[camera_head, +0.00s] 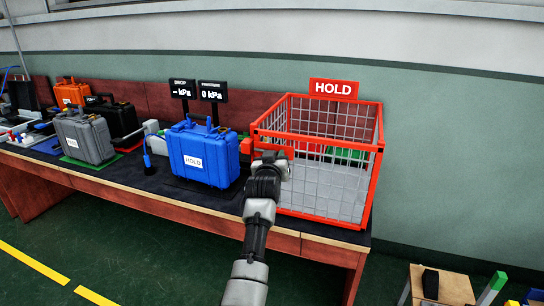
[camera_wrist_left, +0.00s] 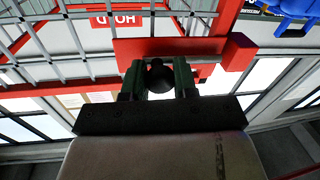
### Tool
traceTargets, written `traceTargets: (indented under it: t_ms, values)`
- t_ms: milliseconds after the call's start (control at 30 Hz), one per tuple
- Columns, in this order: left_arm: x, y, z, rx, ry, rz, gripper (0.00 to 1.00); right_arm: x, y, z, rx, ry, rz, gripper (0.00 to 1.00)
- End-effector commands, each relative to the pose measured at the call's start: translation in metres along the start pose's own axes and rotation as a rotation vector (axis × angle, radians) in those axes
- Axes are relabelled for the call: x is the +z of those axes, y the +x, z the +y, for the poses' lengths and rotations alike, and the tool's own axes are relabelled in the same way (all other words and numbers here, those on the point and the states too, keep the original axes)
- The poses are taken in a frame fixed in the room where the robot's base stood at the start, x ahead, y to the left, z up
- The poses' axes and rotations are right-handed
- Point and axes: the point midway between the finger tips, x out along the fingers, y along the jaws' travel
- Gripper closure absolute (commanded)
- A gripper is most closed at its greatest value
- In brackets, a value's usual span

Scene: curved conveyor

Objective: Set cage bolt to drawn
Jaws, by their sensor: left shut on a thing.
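The red wire cage (camera_head: 325,130) with a HOLD sign (camera_head: 333,88) stands on the bench. The cage bolt's red plate (camera_wrist_left: 180,48) sits on the cage front, with a red block at its side (camera_wrist_left: 238,52); red parts also show at the cage's left front in the head view (camera_head: 247,146). My left gripper (camera_head: 272,157) is at that corner. In the wrist view my left gripper (camera_wrist_left: 158,78) is shut around a dark round knob (camera_wrist_left: 160,80) of the bolt. The bolt's exact position is partly hidden by the gripper. My right gripper is not in view.
A blue case (camera_head: 203,158) with a HOLD label stands left of the cage. A grey case (camera_head: 84,138), a black case (camera_head: 118,118) and an orange case (camera_head: 72,92) stand farther left. Two black displays (camera_head: 197,90) rise behind the blue case. A wooden stool (camera_head: 440,285) stands lower right.

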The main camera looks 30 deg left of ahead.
Motion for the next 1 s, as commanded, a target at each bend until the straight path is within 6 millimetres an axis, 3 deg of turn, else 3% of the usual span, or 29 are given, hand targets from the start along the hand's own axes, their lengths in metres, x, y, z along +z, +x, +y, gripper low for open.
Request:
traceTargets:
  t_ms: [67,100,267,667,1000]
  values:
    - [0.001,0.0,0.004,0.007,-0.004,-0.002,1.0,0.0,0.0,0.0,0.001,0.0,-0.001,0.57]
    - [0.001,0.0,0.004,0.007,-0.004,-0.002,0.69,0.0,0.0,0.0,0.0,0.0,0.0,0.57]
    - [0.001,0.0,0.003,0.006,-0.003,-0.002,0.46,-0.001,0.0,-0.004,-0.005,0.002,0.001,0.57]
    - [0.001,-0.008,0.002,0.004,-0.002,0.0,0.46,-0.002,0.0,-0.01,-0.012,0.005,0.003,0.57]
    - [0.002,-0.067,0.003,0.005,-0.003,0.0,0.46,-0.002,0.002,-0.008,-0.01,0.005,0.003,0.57]
